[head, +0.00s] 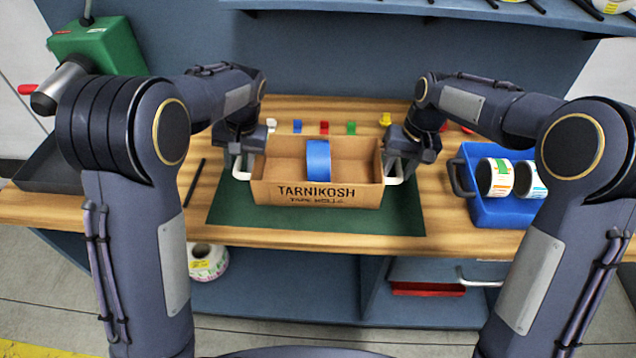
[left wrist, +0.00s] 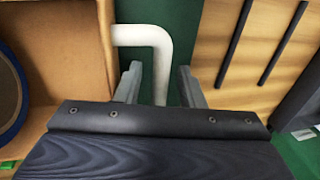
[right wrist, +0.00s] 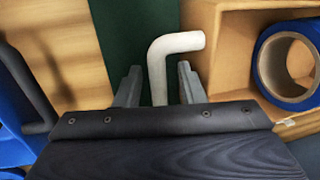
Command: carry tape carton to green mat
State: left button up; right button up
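The tape carton (head: 316,193) is an open brown box marked TARNIKOSH, with a blue tape roll (head: 318,160) inside and a white handle at each end. It is upright over the green mat (head: 400,222), which shows in front and at both sides. My left gripper (head: 240,165) is at the left handle; in the left wrist view the white handle (left wrist: 148,38) lies between its open fingers, apart from both. My right gripper (head: 397,168) is at the right handle; in the right wrist view that handle (right wrist: 172,45) lies between its open fingers, with gaps on both sides.
A blue bin (head: 500,210) with label rolls stands on the wooden bench (head: 345,243) to the right. Several coloured clips (head: 324,128) line the back. A green machine (head: 105,45) and a dark tray (head: 50,165) are at the left. A shelf (head: 440,12) overhangs the rear.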

jog(key=shift+r, duration=0.25)
pick_arm(q)
jog(key=v, duration=1.2)
pick_arm(e)
notch_tip(320, 180, up, 11)
jog(key=d, duration=0.2)
jog(key=shift+r, duration=0.2)
jog(key=shift+d, duration=0.1)
